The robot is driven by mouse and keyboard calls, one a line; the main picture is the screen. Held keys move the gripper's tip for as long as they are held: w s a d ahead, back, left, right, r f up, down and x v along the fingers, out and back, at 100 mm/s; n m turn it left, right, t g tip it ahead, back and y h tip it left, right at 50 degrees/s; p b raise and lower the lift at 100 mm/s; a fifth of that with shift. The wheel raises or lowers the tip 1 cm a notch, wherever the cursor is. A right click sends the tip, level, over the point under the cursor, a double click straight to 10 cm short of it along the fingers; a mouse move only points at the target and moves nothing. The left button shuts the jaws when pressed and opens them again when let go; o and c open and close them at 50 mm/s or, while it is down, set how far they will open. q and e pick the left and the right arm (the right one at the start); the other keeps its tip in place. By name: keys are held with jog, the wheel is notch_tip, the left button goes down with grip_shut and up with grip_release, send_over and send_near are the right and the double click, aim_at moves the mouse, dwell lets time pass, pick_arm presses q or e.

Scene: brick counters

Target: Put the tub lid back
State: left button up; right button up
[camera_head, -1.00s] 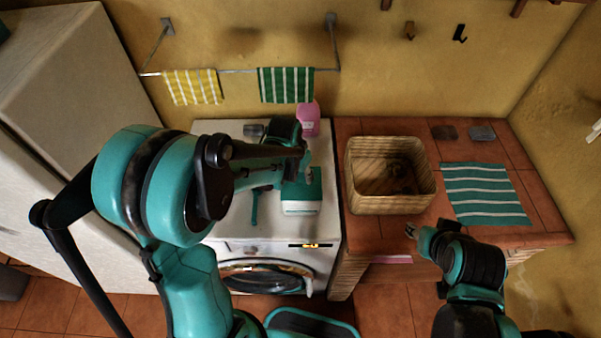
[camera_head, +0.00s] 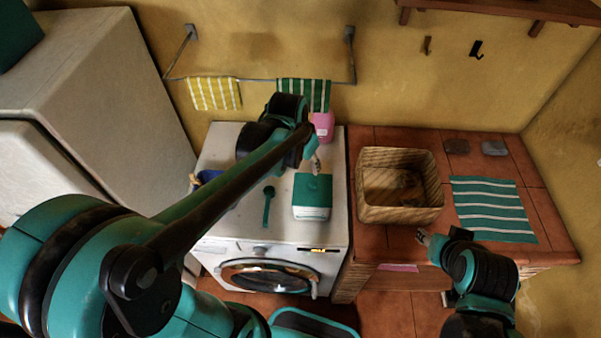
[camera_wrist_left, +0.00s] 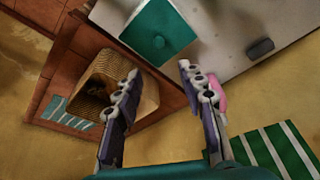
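The tub (camera_head: 311,212) is a white box with a green top, standing on the washing machine. Its green lid (camera_head: 313,187) appears to lie flat on it. In the left wrist view the lid (camera_wrist_left: 146,22) shows a round knob, with a white rim along its edge. My left gripper (camera_head: 315,164) is above the far edge of the tub, apart from it. In the left wrist view this gripper (camera_wrist_left: 157,78) has its fingers spread with nothing between them. My right gripper (camera_head: 422,238) is at the brick counter's front edge, too small to tell its state.
A green scoop (camera_head: 268,206) lies left of the tub. A pink bottle (camera_head: 323,126) stands behind it. A wicker basket (camera_head: 400,214) and striped green cloth (camera_head: 492,210) are on the tiled counter to the right. A blue object (camera_head: 207,177) is partly hidden behind my left arm.

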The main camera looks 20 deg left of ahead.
pick_arm(q)
jog(key=s+r+n+t, duration=0.1)
jog(key=s+t, duration=0.1)
jog(key=s, duration=0.4)
jog(key=s+a+r+n+t, duration=0.1)
jog(key=s+r+n+t, duration=0.1)
jog(key=s, duration=0.5)
jog(key=shift+a+r+y, duration=0.15)
jog(key=shift+a+y, duration=0.1)
jog(key=shift+y, duration=0.15)
notch_tip(320, 180, down, 14)
jog(key=b, duration=1.4)
pick_arm(e)
notch_tip(320, 180, down, 14)
pick_arm(q)
jog(key=shift+c, duration=0.3)
pick_arm(e)
jog(key=shift+r, duration=0.1)
jog(key=shift+c, duration=0.3)
pick_arm(q)
jog(key=shift+r, duration=0.1)
jog(key=shift+c, duration=0.4)
pick_arm(e)
jog(key=shift+s, duration=0.1)
jog(key=shift+c, duration=0.4)
